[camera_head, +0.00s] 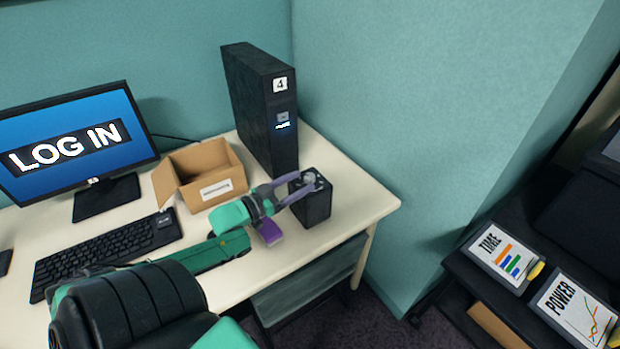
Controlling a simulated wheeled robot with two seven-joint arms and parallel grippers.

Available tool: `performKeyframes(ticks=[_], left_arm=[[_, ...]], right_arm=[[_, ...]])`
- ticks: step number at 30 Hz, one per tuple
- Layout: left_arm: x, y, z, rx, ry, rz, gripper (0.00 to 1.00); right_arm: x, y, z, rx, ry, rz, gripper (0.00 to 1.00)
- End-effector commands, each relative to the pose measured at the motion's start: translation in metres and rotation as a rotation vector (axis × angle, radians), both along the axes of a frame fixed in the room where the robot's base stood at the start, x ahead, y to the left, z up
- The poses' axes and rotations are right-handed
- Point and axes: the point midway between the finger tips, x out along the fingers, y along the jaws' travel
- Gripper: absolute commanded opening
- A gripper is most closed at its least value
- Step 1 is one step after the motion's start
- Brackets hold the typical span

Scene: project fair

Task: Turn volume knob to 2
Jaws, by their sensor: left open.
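A small black box-shaped speaker (314,207) stands near the right front corner of the desk. A small knob (309,179) appears on its upper part, partly hidden by the gripper; its setting is too small to read. My left gripper (304,186) reaches in from the left, with its fingers open at the top of the speaker, around or close beside the knob. I cannot tell whether the fingers touch it. My right gripper is not in view.
The desk (350,225) also holds a black computer tower (262,110), an open cardboard box (205,178), a keyboard (105,250) and a monitor (70,140). A teal wall stands close behind. Boards (505,257) lie on a dark shelf at right.

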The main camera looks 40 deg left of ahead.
Motion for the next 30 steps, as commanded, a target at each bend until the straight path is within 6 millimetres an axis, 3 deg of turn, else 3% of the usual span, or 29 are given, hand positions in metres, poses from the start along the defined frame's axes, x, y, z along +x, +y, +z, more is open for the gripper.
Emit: performKeyframes(ticks=[3,6,15,16,17,21,26,30], left_arm=[[0.024,-0.005,0.0,0.001,-0.003,-0.001,0.69],[0.036,-0.007,0.0,0.001,-0.001,0.0,0.69],[0.041,-0.009,0.0,0.001,0.001,0.0,0.69],[0.041,-0.009,0.0,0.001,0.001,0.0,0.65],[0.041,-0.009,0.0,0.001,0.001,0.0,0.54],[0.041,-0.009,0.0,0.001,0.001,0.0,0.0],[0.041,-0.009,-0.001,0.002,0.001,-0.006,0.0],[0.041,-0.008,-0.005,0.009,-0.002,-0.066,0.0]], right_arm=[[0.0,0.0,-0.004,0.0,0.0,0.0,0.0],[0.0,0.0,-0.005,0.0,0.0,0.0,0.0],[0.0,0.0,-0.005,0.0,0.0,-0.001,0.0],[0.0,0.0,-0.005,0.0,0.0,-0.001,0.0],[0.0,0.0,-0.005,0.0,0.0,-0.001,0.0],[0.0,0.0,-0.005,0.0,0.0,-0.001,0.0],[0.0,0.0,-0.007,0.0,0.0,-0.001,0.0],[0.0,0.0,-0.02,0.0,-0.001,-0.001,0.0]])
